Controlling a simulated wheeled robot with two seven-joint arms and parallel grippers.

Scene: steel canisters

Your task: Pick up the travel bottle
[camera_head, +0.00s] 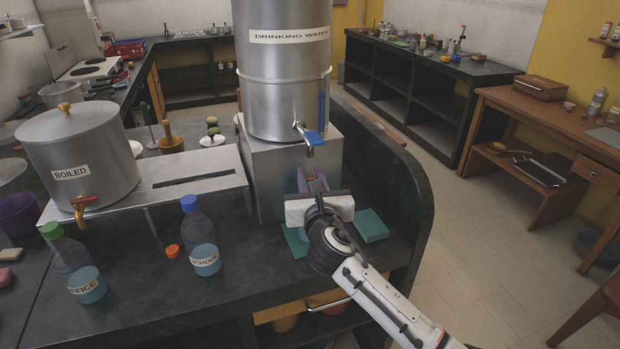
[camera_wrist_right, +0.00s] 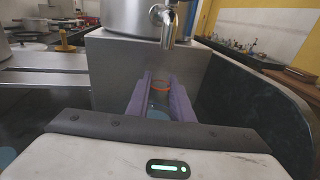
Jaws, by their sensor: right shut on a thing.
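My right gripper (camera_head: 313,180) is in front of the steel block under the large DRINKING WATER canister's tap. Its purple fingers, also in the right wrist view (camera_wrist_right: 161,92), are shut on a clear bottle with an orange ring, which seems to be the travel bottle (camera_wrist_right: 160,86). Most of that bottle is hidden by the fingers and wrist, and its label cannot be read. Whether it touches the counter cannot be told. A loose orange cap (camera_head: 172,251) lies on the counter. My left gripper is not in view.
The DRINKING WATER canister (camera_head: 282,85) has a blue-handled tap (camera_head: 312,138) just above my right gripper. The SCHOOL bottle (camera_head: 203,245) and OFFICE bottle (camera_head: 75,268) stand left. The BOILED canister (camera_head: 85,155) stands on a steel stand.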

